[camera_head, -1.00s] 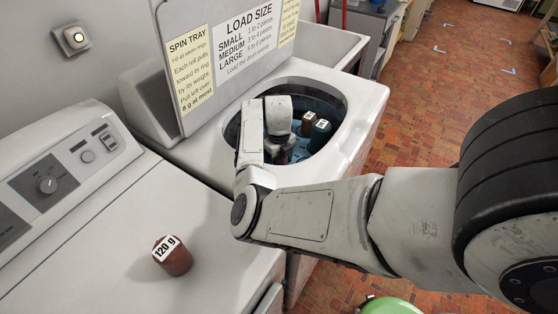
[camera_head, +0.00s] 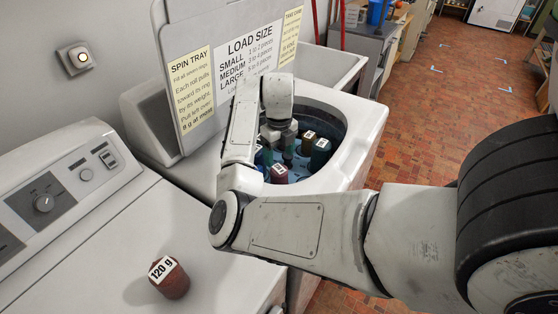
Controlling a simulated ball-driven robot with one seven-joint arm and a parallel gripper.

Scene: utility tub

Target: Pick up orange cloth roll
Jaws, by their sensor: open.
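No clearly orange cloth roll shows in the tub; one may be hidden by my arm. A rust-brown roll (camera_head: 169,279) labelled "120 g" stands on the white machine lid at the lower left. In the open tub (camera_head: 338,124) stand several rolls with white labels: a dark red one (camera_head: 279,174), an olive-brown one (camera_head: 307,146) and a teal one (camera_head: 320,156). Blue and green ones are partly covered by my arm. My gripper (camera_head: 278,153) points down inside the tub, behind the dark red roll and left of the olive-brown one. It is open; its fingertips are hard to make out.
The tub's white rim (camera_head: 366,128) surrounds the rolls. A raised sign panel (camera_head: 222,84) stands behind the tub. The left machine's control panel (camera_head: 52,196) rises at the far left. A basin (camera_head: 335,65) lies behind. Brick floor (camera_head: 452,104) is open at the right.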

